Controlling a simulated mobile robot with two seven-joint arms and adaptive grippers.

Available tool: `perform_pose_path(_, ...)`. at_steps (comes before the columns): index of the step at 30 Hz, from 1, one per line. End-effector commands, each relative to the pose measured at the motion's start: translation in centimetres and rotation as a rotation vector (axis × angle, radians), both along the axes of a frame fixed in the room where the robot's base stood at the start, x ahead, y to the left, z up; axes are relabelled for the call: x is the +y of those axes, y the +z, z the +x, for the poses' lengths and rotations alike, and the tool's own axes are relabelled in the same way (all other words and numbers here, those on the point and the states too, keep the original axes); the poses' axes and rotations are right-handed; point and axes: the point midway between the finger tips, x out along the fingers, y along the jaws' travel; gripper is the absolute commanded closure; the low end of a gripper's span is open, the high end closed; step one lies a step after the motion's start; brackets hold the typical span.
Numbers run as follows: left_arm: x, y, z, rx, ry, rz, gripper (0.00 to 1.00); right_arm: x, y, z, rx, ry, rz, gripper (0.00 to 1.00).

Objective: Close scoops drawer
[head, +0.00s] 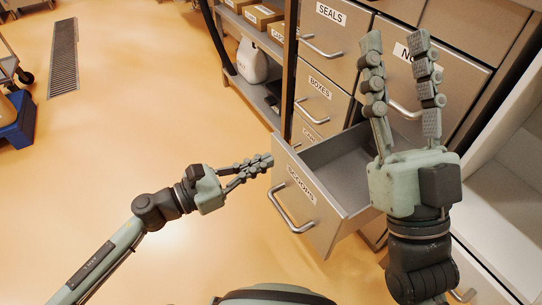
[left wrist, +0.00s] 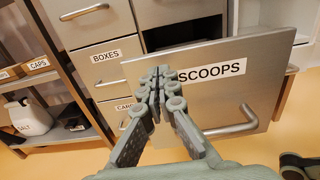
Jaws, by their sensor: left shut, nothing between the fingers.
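The scoops drawer (head: 318,202) is a grey metal drawer, pulled out of the cabinet, with a "SCOOPS" label and a bar handle (head: 290,208) on its front. Its inside looks empty where I can see it. My left gripper (head: 268,160) is shut and empty, with its fingertips at the upper left edge of the drawer front. In the left wrist view the drawer front (left wrist: 215,95) fills the middle, with the shut fingers (left wrist: 158,75) in front of its left part; contact is unclear. My right gripper (head: 397,38) is open, raised above the drawer's right side.
Closed drawers labelled "SEALS" (head: 335,30) and "BOXES" (head: 318,100) are in the cabinet. A shelf with boxes and a white jug (head: 252,62) stands to its left. A white open unit (head: 505,200) is at right.

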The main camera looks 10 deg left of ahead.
Motion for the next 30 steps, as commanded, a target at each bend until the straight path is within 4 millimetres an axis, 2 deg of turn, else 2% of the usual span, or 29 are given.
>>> perform_pose_path(6, -1.8, 0.0, 1.3, -0.001, 0.0, 0.001, 1.0, 0.2, -0.3, 0.3, 0.03, 0.002, -0.01, 0.6)
perform_pose_path(23, -2.6, 0.1, 1.9, -0.001, -0.001, 0.0, 1.0, 0.2, -0.4, 0.4, 0.038, 0.004, -0.012, 0.6)
perform_pose_path(26, -3.6, 0.1, 2.7, -0.003, 0.0, 0.0, 1.0, 0.2, -0.3, 0.4, 0.038, 0.004, -0.012, 0.6)
perform_pose_path(30, -6.2, 0.2, 4.5, -0.006, -0.002, -0.001, 1.0, 0.3, -0.4, 0.4, 0.043, 0.004, -0.014, 0.6)
